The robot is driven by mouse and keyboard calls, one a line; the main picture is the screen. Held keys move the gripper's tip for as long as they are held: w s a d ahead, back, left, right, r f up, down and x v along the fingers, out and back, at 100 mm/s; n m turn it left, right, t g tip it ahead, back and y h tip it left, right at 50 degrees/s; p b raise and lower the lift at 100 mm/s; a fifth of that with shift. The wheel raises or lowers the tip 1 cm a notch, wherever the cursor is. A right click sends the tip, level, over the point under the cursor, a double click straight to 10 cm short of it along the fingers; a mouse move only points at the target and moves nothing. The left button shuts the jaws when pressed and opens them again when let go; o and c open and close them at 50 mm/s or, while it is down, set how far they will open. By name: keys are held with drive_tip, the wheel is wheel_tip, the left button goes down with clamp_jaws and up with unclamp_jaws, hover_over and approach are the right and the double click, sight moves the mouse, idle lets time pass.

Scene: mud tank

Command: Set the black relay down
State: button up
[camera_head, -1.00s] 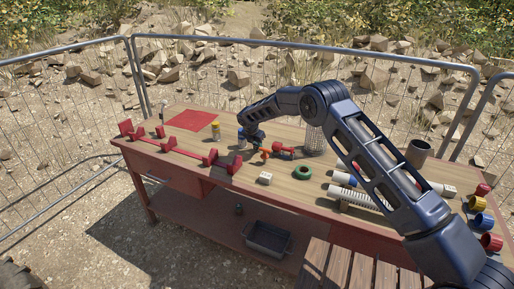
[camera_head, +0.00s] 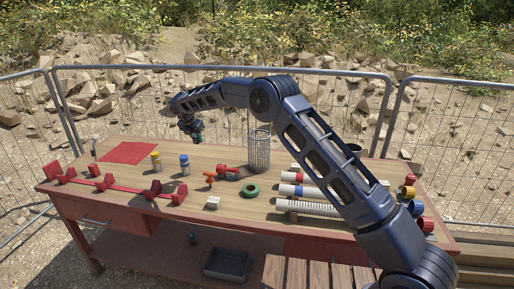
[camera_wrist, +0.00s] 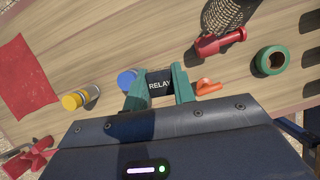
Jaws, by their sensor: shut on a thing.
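The black relay (camera_wrist: 160,84), marked "RELAY" in white, is between the two green fingers of my gripper (camera_wrist: 160,91) in the wrist view. The fingers are shut on its sides. In the head view my gripper (camera_head: 198,136) hangs above the back part of the wooden table (camera_head: 230,214), right of the red mat (camera_head: 127,152). The relay is too small to make out there. The mat also shows at the left of the wrist view (camera_wrist: 22,76).
Near my gripper stand a yellow-capped jar (camera_head: 156,161) and a blue-capped jar (camera_head: 184,166). A mesh cylinder (camera_head: 259,152), a red valve (camera_head: 229,172) and a green ring (camera_head: 250,191) are to the right. A red rail (camera_head: 115,185) runs along the front left.

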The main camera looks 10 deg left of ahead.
wheel_tip(320, 180, up, 18)
drive_tip(key=w+d, duration=0.9)
drive_tip(key=d, duration=0.5)
drive_tip(key=w+d+m, duration=0.1)
drive_tip(key=w+d, duration=0.7)
drive_tip(key=d, duration=0.5)
drive_tip(key=w+d, duration=0.9)
drive_tip(key=d, duration=0.5)
drive_tip(key=m+h, duration=0.1)
drive_tip(key=m, duration=0.1)
hover_over(372, 167)
drive_tip(key=s, duration=0.2)
drive_tip(key=f, duration=3.7)
drive_tip(key=shift+w+a+f, duration=0.1)
drive_tip(key=shift+a+f, duration=0.25)
drive_tip(key=shift+a, duration=0.05)
drive_tip(key=shift+f, duration=0.15)
drive_tip(key=o, duration=1)
drive_tip(key=shift+c, duration=0.2)
